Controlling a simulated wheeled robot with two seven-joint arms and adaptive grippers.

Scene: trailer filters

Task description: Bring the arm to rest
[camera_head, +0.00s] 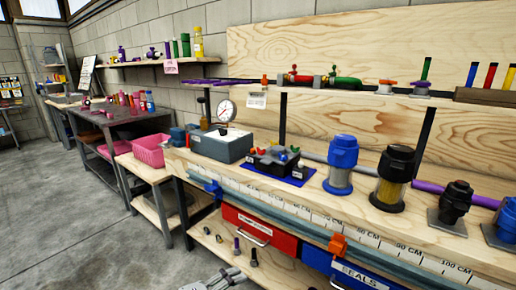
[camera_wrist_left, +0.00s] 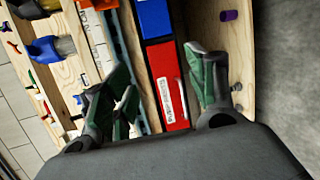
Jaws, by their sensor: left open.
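My left gripper (camera_head: 218,279) shows only in part at the bottom edge of the head view, low in front of the workbench. In the left wrist view, the left gripper (camera_wrist_left: 162,85) has its two green-padded fingers spread wide with nothing between them. Behind the fingers in that view are a red drawer (camera_wrist_left: 166,85) and a blue drawer (camera_wrist_left: 153,18) of the bench, seen sideways. The gripper appears apart from them. My right gripper is in neither view.
The wooden workbench (camera_head: 330,212) holds blue and black filter housings, a grey box (camera_head: 222,146) and a ruler strip along its front edge. Bolts stand on the lower shelf. A pink basket (camera_head: 150,151) sits further left. The concrete floor (camera_head: 70,225) at left is clear.

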